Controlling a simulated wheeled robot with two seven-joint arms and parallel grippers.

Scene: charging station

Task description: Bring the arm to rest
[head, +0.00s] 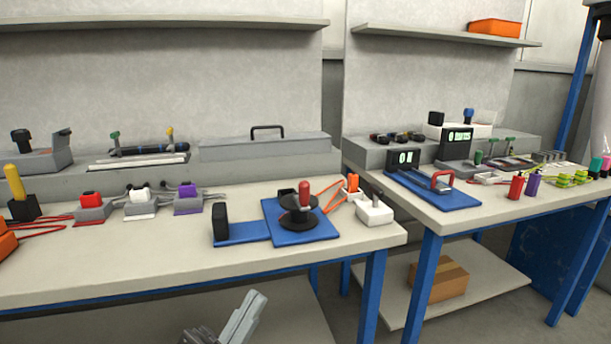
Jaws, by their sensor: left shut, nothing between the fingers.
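My left gripper (243,312) shows at the bottom of the head view, in front of the left workbench (150,280) and lower than its top. Its grey fingers are shut with nothing between them, and they point up and to the right. It is apart from the bench and touches nothing that I can see. The rest of the left arm is cut off by the picture's lower edge. My right gripper is not in view.
The left bench holds a blue plate with a black reel (302,222), chargers and a yellow-handled tool (15,182). The right bench (440,215) holds displays and red and purple cylinders. A cardboard box (438,281) sits on its lower shelf. An orange bin (495,28) is on the wall shelf.

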